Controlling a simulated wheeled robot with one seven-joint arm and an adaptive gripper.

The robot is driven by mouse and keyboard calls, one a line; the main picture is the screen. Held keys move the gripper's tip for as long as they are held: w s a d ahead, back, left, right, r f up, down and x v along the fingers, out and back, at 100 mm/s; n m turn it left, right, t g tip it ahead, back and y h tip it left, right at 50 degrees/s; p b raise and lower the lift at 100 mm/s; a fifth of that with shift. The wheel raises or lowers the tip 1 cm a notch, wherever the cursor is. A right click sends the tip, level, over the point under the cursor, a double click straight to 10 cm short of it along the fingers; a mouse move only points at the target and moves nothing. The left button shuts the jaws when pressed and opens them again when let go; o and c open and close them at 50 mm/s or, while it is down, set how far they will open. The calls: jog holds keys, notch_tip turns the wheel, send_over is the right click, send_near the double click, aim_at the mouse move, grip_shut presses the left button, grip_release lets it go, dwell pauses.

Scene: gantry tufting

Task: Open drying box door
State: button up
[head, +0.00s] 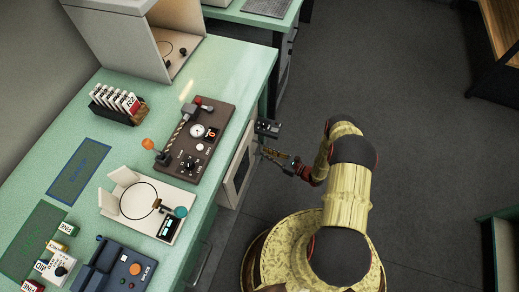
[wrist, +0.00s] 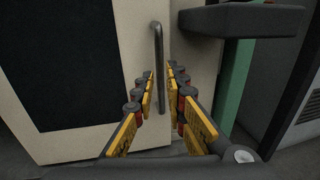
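The drying box door (wrist: 95,145) is a cream panel with a dark window (wrist: 75,60), filling the left of the wrist view. It also shows in the head view (head: 239,166), below the bench edge, and looks shut. A thin grey vertical bar handle (wrist: 158,50) stands near the door's right edge. My gripper (wrist: 159,73) is open, with its yellow-and-black fingers on either side of the handle's lower part in the picture. I cannot tell whether either finger touches it. In the head view my gripper (head: 266,147) is beside the door front.
The green bench (head: 230,65) carries a dark panel with a gauge (head: 197,135), a white balance-like device (head: 150,205), a rack of labelled cards (head: 118,102) and an open cream box (head: 135,35). A dark ledge (wrist: 240,20) overhangs at upper right in the wrist view. Floor (head: 400,100) to the right is clear.

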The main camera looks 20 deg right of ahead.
aim_at(259, 155)
jog(key=shift+b+x, duration=0.45)
jog(key=shift+x, duration=1.65)
grip_shut()
